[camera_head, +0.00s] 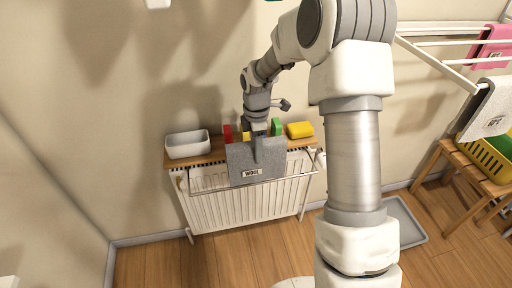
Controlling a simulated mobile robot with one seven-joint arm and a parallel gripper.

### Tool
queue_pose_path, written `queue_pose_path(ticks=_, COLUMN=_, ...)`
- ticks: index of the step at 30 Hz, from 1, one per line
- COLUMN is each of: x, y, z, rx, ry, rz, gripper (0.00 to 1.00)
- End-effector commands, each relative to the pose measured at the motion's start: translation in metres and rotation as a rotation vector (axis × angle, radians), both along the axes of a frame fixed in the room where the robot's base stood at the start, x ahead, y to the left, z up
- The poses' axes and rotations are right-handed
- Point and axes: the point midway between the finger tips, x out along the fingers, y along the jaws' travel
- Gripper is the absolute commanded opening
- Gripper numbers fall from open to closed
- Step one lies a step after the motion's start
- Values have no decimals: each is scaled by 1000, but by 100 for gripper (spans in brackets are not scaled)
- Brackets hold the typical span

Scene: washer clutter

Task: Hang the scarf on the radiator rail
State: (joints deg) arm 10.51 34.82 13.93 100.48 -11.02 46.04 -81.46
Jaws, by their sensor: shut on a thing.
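A grey scarf (240,160) with a pale label hangs in front of the white radiator (236,206). The thin metal radiator rail (205,190) runs across the radiator's front and passes out of sight at the scarf. The scarf's back side is hidden.
A wooden shelf (178,162) above the radiator holds a pale bin (187,145), a red item (228,133), a green item (276,126) and a yellow item (300,130). At right are a drying rack (440,68), a yellow basket (486,160) and a grey floor tray (405,222).

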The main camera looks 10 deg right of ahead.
Motion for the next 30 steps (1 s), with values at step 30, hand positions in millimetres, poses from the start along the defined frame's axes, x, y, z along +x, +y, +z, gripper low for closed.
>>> queue_pose_path(ticks=30, x=0, y=-1, z=-59, rx=0, ry=0, rz=-2, gripper=0)
